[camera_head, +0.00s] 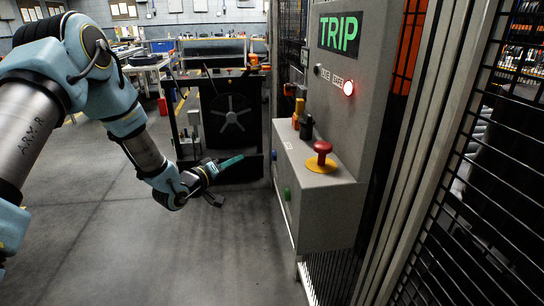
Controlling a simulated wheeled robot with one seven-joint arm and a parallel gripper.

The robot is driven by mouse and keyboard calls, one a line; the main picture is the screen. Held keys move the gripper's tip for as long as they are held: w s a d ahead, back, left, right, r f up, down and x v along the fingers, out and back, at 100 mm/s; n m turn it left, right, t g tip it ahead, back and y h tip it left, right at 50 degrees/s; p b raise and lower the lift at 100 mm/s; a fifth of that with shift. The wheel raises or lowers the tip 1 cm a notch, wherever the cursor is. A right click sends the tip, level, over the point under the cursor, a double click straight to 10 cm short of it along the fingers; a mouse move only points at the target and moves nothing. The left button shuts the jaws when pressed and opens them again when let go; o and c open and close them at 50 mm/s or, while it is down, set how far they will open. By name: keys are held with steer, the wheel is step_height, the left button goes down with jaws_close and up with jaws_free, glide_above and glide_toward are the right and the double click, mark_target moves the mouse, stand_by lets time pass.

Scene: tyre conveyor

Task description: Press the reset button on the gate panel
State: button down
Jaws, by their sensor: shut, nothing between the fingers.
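The gate panel (347,75) is a grey upright housing on the right with a lit green "TRIP" sign (340,34). A grey box (325,205) juts out below. A red mushroom button on a yellow base (321,158) sits on its top. A green button (287,194) and a darker round one (274,156) are on its left face. No reset label is readable. My gripper (232,162) is shut and empty, left of the box, pointing right and apart from it.
Black mesh fencing (470,200) and metal posts (425,150) stand right of the panel. A dark frame with a spoked wheel (231,112) is behind my gripper. Small yellow and black items (304,122) stand on the box's far end. The floor (170,255) in front is clear.

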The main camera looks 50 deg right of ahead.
steer(key=s+d, duration=0.4)
steer(key=d, duration=0.1)
steer(key=shift+s+d, duration=0.3)
steer(key=shift+d, duration=0.1)
stand_by(1.9)
steer(key=shift+s+d+b, duration=0.25)
steer(key=shift+d+b, duration=0.05)
steer(key=shift+b, duration=0.15)
steer(key=shift+s+d, duration=0.35)
stand_by(0.7)
steer(key=shift+w+a, duration=0.1)
steer(key=shift+w, duration=0.05)
steer(key=shift+w+a+b, duration=0.4)
steer(key=shift+w+a, duration=0.05)
steer(key=shift+a, duration=0.15)
steer(key=shift+w+a, duration=0.8)
steer(key=shift+a, duration=0.15)
steer(key=shift+w+a, duration=0.75)
steer(key=shift+a, duration=0.2)
